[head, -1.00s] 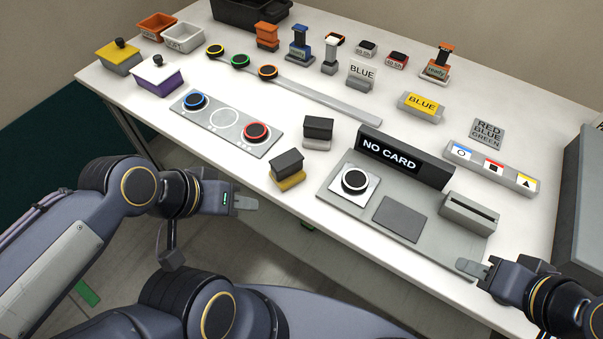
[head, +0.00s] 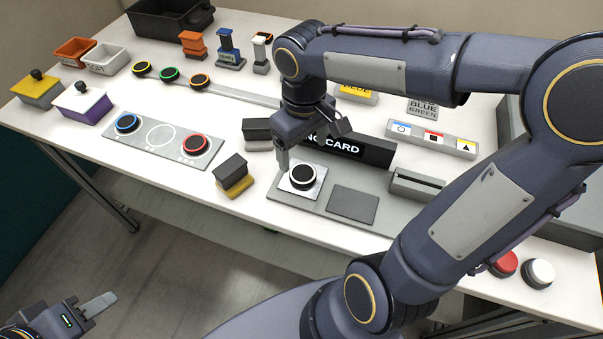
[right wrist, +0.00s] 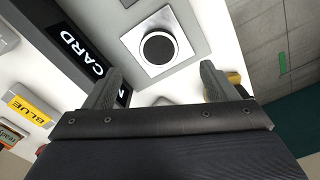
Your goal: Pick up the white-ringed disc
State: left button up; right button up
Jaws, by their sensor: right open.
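The white-ringed disc (head: 303,177) is black with a white rim. It lies on a white square plate (head: 288,188) at the left end of the grey base in the head view. It also shows in the right wrist view (right wrist: 158,48), ahead of the fingers. My right gripper (head: 304,152) is open, above and just behind the disc. In the right wrist view its two fingers (right wrist: 160,86) are apart with nothing between them. My left gripper (head: 97,306) is at the bottom left, off the table; its jaw opening is not clear.
The "NO CARD" display (head: 350,146) stands close behind the disc, partly hidden by my right gripper. A black-and-yellow block (head: 233,176) is left of the disc. A grey panel (head: 140,150) holds blue-ringed and red-ringed discs. A slotted grey block (head: 417,185) stands to the right.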

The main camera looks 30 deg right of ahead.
aim_at(304, 174)
notch_tip(304, 174, down, 8)
jog(key=shift+d+r, duration=0.1)
jog(key=shift+r, duration=0.1)
jog(key=c, duration=1.1)
jog(key=shift+o, duration=0.2)
jog(key=shift+r, duration=0.15)
